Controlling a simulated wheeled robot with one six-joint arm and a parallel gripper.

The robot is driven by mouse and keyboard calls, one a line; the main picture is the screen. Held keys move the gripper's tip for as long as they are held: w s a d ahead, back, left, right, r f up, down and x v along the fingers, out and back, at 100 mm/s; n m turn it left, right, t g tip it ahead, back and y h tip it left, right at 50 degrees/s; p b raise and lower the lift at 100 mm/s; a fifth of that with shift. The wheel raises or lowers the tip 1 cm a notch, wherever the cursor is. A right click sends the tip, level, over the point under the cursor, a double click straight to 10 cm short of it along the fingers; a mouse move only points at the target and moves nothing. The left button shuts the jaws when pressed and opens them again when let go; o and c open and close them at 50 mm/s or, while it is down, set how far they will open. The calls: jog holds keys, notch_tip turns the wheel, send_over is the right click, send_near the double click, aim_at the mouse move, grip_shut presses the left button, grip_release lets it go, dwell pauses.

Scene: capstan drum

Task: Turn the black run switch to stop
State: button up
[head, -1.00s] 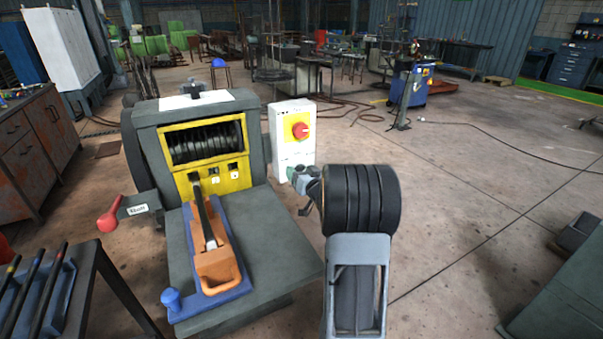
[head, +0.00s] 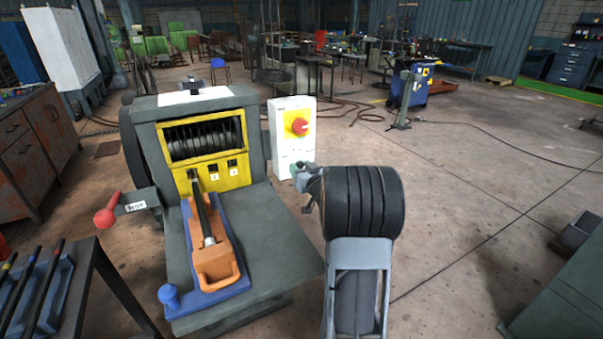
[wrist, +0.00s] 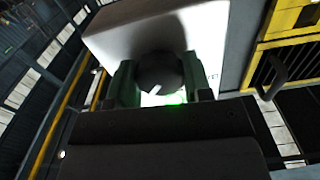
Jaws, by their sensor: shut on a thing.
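The white switch box (head: 283,117) stands at the right of the machine, with a red round knob (head: 299,126) on a yellow plate on its upper face. In the wrist view the black run switch (wrist: 160,73) is a round dark knob with a pale pointer line, slanted toward the lower left. My gripper (wrist: 160,84) has its green fingers on both sides of this knob and is shut on it. In the head view my gripper (head: 299,171) is at the lower part of the box, and the black switch is hidden behind it.
The grey machine (head: 262,229) fills the left, with a yellow slotted panel (head: 212,177), an orange handle (head: 217,266) on a blue base and a red-knobbed lever (head: 106,217). A bench with rods (head: 33,300) is at lower left. Open floor lies to the right.

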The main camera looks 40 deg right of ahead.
jog(key=n+b, duration=0.4)
jog(key=shift+f, duration=0.2)
jog(key=shift+r+n+b, duration=0.15)
jog(key=shift+n+b, duration=1.65)
jog(key=shift+n, duration=0.4)
jog(key=o, duration=0.9)
jog(key=s, duration=0.4)
jog(key=s+a+p, duration=0.1)
jog(key=s, duration=0.4)
jog(key=s+a, duration=0.1)
jog(key=s, duration=0.3)
jog(key=shift+s+p, duration=0.35)
